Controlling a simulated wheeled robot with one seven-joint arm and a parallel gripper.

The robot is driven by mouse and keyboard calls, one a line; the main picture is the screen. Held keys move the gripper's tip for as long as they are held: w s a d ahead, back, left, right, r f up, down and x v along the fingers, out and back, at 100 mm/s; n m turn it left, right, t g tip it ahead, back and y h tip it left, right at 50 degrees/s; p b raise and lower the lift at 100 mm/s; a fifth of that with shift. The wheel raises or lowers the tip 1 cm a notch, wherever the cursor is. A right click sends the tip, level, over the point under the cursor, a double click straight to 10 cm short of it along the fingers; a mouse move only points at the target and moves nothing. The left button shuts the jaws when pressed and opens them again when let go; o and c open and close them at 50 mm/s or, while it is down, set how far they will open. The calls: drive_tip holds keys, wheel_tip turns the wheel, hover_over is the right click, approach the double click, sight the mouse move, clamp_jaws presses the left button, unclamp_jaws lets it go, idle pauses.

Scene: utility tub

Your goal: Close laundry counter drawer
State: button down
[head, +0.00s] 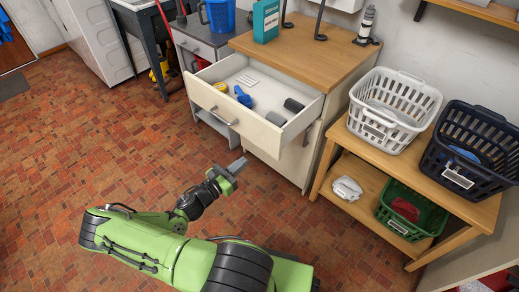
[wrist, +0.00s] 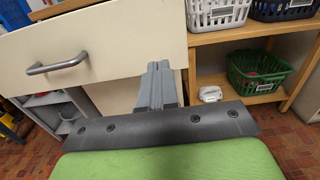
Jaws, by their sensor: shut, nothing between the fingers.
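The laundry counter drawer (head: 240,122) is pulled well out from the wooden-topped counter (head: 305,52). Inside it lie a blue item, a yellow item, a dark grey cylinder and some white pieces. Its front with a grey bar handle (head: 222,117) faces the lower left. My gripper (head: 237,166) is below and in front of the drawer front in the head view, its fingers together and empty. In the wrist view, the drawer front (wrist: 115,45) fills the upper left with its handle (wrist: 57,65), and my gripper's fingertips (wrist: 158,68) point at its lower right part. I cannot tell whether they touch.
A wooden shelf (head: 408,163) stands right of the counter, holding a white basket (head: 393,107), a dark basket (head: 470,150) and a green basket (head: 418,212). A grey cabinet (head: 200,47) with a blue bucket (head: 220,14) is at left. Tiled floor before the drawer is clear.

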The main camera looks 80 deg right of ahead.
sight(269, 141)
drive_tip(key=b+x, duration=0.2)
drive_tip(key=x, duration=0.8)
drive_tip(key=shift+d+f, duration=0.1)
drive_tip(key=shift+f, duration=0.05)
drive_tip(key=shift+s+d, duration=0.2)
drive_tip(key=shift+d, duration=0.15)
